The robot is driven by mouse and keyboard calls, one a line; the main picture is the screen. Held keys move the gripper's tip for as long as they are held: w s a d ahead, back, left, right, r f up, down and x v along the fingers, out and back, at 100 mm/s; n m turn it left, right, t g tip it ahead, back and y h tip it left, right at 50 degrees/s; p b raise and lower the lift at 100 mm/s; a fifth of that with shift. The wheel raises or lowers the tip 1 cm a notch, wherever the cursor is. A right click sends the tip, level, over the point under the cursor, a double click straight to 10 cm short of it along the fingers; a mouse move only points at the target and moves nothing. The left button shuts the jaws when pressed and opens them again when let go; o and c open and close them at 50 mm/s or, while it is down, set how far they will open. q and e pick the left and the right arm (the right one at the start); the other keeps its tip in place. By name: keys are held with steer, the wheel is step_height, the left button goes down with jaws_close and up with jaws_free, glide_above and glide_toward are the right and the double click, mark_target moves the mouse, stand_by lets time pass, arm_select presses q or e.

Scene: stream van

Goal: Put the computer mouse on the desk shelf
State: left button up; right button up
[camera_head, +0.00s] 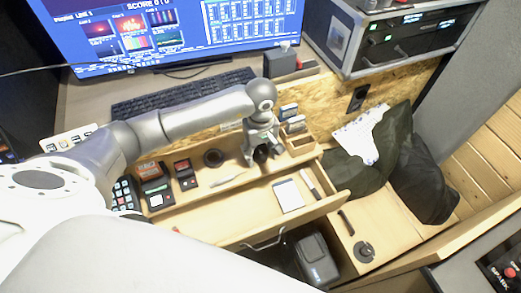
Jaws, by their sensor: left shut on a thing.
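My left gripper (261,151) hangs pointing down over the wooden desk surface (225,192), just behind the open drawer. It is shut on a small dark thing (261,156), which looks like the computer mouse; the fingers hide much of it. I cannot tell whether it touches the surface. Behind, a raised grey shelf (88,98) carries the monitor and a dark keyboard (182,93). My right gripper is not in view.
The drawer (262,205) stands open with a white notepad (288,196) inside. Small devices (155,185) and a round dark thing (213,158) lie left of my gripper. A wooden holder (300,144) stands close on its right. A rack case (400,40) is at back right.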

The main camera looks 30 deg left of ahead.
mark_target(261, 152)
arm_select(q)
steer(key=shift+f, duration=0.1)
steer(key=o, duration=1.1)
steer(key=shift+c, duration=0.2)
steer(key=shift+r, duration=0.25)
step_height(261, 152, up, 12)
steer(key=b, duration=0.2)
steer(key=shift+f, duration=0.15)
